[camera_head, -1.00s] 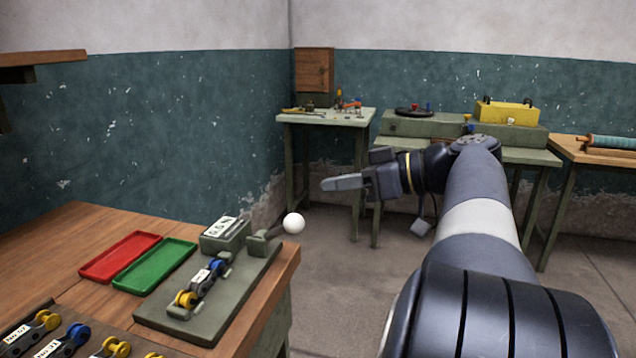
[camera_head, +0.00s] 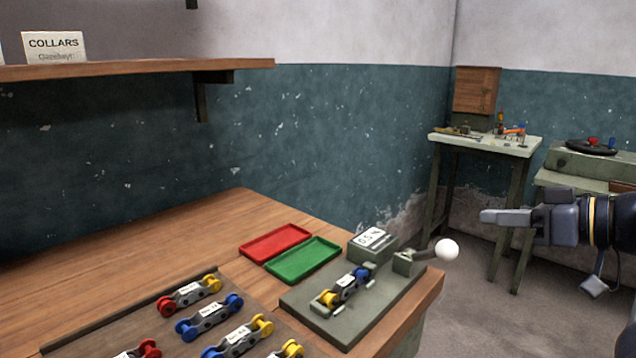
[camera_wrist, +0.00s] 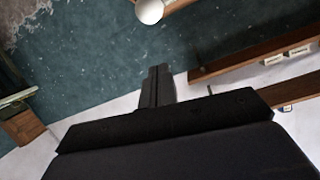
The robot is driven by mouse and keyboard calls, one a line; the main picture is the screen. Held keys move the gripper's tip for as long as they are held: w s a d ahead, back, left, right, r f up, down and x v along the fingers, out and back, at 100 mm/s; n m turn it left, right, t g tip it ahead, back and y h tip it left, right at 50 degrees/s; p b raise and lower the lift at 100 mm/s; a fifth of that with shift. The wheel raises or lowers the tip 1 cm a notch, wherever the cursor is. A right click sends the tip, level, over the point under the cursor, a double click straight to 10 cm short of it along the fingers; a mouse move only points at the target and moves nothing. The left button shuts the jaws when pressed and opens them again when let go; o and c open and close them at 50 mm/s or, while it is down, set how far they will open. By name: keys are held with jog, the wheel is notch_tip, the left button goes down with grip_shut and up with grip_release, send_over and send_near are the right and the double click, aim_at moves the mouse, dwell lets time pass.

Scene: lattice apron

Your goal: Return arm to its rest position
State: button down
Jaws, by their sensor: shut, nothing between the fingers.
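My gripper (camera_head: 507,216) is at the right of the head view, shut and empty. It points left and hangs in the air beyond the right end of the wooden bench. The white ball of a lever (camera_head: 447,250) lies to its lower left in the picture, apart from the fingers. In the wrist view my closed fingers (camera_wrist: 157,86) show at the middle, with nothing between them. Most of my arm is outside the head view.
The wooden bench (camera_head: 180,245) holds a red tray (camera_head: 275,243), a green tray (camera_head: 303,260), a green fixture with a coloured link, and several links on a board. A shelf (camera_head: 130,69) juts from the wall. Side tables (camera_head: 485,142) stand at the back right.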

jog(key=b+x, duration=0.1)
jog(key=x, duration=0.7)
jog(key=shift+w+a+r, duration=0.1)
jog(key=shift+w+a, duration=0.1)
jog(key=shift+a, duration=0.05)
jog(key=p, duration=0.3)
jog(key=w+a+g+h+p, duration=0.1)
jog(key=p, duration=0.3)
jog(key=shift+r+g+p, duration=0.2)
jog(key=shift+g+p, duration=0.1)
jog(key=a+g+h+p, duration=0.1)
jog(key=h+p, duration=0.1)
jog(key=p, duration=0.3)
jog(key=shift+f+p, duration=0.15)
jog(key=shift+p, duration=0.15)
jog(key=shift+w+a+g+p, duration=0.15)
jog(key=shift+g+p, duration=0.25)
jog(key=shift+f, duration=0.1)
jog(key=shift+f, duration=0.15)
